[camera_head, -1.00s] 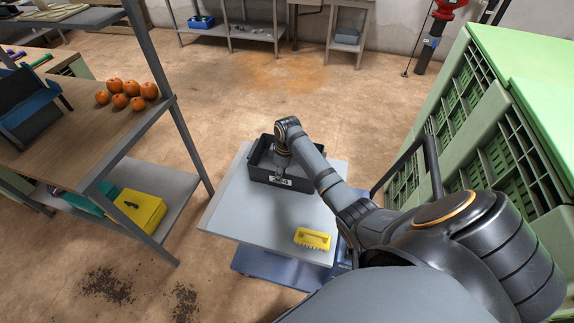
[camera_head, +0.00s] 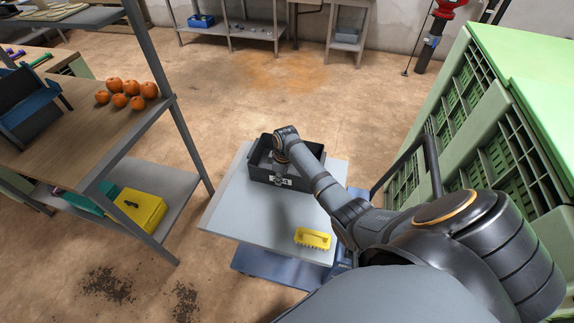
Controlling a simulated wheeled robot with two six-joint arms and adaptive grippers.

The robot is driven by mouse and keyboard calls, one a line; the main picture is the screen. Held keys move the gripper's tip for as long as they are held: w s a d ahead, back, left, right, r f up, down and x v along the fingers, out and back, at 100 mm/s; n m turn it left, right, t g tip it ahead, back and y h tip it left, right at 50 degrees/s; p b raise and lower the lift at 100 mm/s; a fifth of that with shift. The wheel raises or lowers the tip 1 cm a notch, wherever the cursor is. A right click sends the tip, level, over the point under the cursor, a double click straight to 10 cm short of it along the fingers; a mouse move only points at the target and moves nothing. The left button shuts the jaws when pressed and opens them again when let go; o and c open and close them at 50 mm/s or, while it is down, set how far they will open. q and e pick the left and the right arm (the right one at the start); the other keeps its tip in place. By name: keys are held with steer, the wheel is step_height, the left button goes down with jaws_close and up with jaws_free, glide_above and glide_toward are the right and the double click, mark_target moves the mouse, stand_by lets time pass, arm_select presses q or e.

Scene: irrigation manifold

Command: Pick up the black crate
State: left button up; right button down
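The black crate (camera_head: 308,157) is an open, shallow box near the back of the grey cart top (camera_head: 240,207). A pale label shows on its front wall. My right arm reaches in from the lower right. My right gripper (camera_head: 279,172) points down at the near wall of the crate, partly over the label. The gripper is small and partly hidden by the wrist, so I cannot tell whether its fingers are apart or closed on the wall. The crate appears to rest level on the cart. My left gripper is not in view.
A yellow brush (camera_head: 313,238) lies on the cart's front right. Large green crates (camera_head: 480,110) stand to the right, close to my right arm. A shelf at left holds orange fruits (camera_head: 117,86) and a yellow box (camera_head: 140,208) below. The floor behind the cart is clear.

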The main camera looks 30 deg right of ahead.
steer(key=shift+w+r, duration=0.1)
steer(key=shift+r, duration=0.5)
steer(key=s+a+r, duration=0.5)
steer(key=s+r, duration=0.7)
steer(key=s, duration=0.1)
steer(key=shift+a, duration=0.2)
